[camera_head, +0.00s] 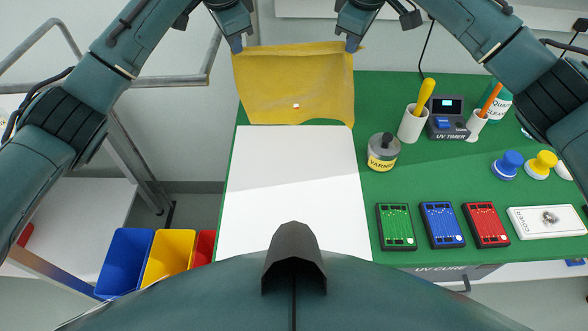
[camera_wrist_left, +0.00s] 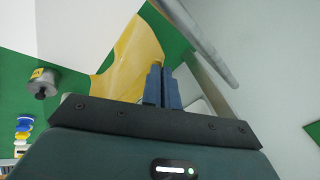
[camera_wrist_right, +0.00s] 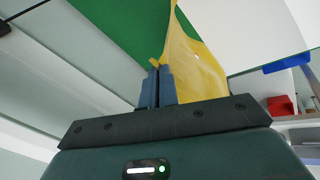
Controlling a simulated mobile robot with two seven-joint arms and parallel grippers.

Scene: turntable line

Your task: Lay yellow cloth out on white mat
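The yellow cloth (camera_head: 290,85) hangs stretched between my two grippers at the far end of the table, its lower edge close to the far edge of the white mat (camera_head: 295,180). The mat is bare, with a band of light and shade across it. My left gripper (camera_head: 237,45) is shut on the cloth's upper left corner; the cloth also shows in the left wrist view (camera_wrist_left: 135,60). My right gripper (camera_head: 352,44) is shut on the upper right corner; the cloth shows in the right wrist view (camera_wrist_right: 190,70). A small white and orange spot (camera_head: 296,105) is on the cloth.
Green (camera_head: 396,227), blue (camera_head: 442,224) and red (camera_head: 486,225) boards lie further right. A UV timer (camera_head: 448,118) and tool cups stand at the back right. Bins (camera_head: 126,262) are at lower left, beside a rail (camera_head: 150,80).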

